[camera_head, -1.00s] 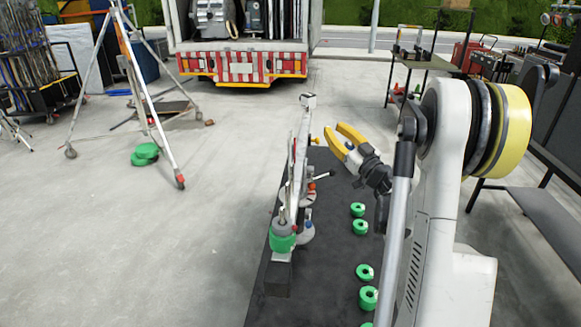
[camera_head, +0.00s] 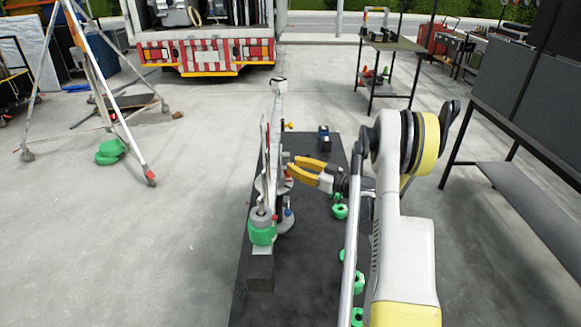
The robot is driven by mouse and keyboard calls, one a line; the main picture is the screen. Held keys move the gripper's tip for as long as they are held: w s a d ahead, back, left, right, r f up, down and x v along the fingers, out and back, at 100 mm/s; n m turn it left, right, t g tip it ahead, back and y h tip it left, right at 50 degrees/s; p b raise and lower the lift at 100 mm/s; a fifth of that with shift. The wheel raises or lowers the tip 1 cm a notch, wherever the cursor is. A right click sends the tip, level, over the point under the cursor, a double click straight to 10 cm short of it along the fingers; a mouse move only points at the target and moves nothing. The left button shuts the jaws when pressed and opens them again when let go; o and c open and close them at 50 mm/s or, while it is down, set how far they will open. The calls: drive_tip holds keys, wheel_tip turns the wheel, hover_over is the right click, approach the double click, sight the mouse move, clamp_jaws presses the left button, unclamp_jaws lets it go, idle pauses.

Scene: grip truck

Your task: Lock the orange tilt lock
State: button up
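A grey and white camera-head device (camera_head: 279,150) stands upright on the near left of a dark table. A small orange-yellow knob (camera_head: 288,126) sticks out on its right side near the top; it looks like the orange tilt lock, but it is too small to tell its position. My gripper (camera_head: 294,166) has yellow fingers pointing left at the device. The fingertips are apart with nothing seen between them. They are below the knob in the picture, close to the device's right side; whether they touch it cannot be told.
The dark table (camera_head: 310,290) carries several green rings (camera_head: 340,211) along its right side, partly behind my arm. A green collar (camera_head: 262,233) sits at the device's near end. A tripod (camera_head: 110,110) stands at left; open floor lies between.

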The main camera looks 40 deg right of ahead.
drive_tip(key=shift+x, duration=0.95)
clamp_jaws()
drive_tip(key=shift+d, duration=0.1)
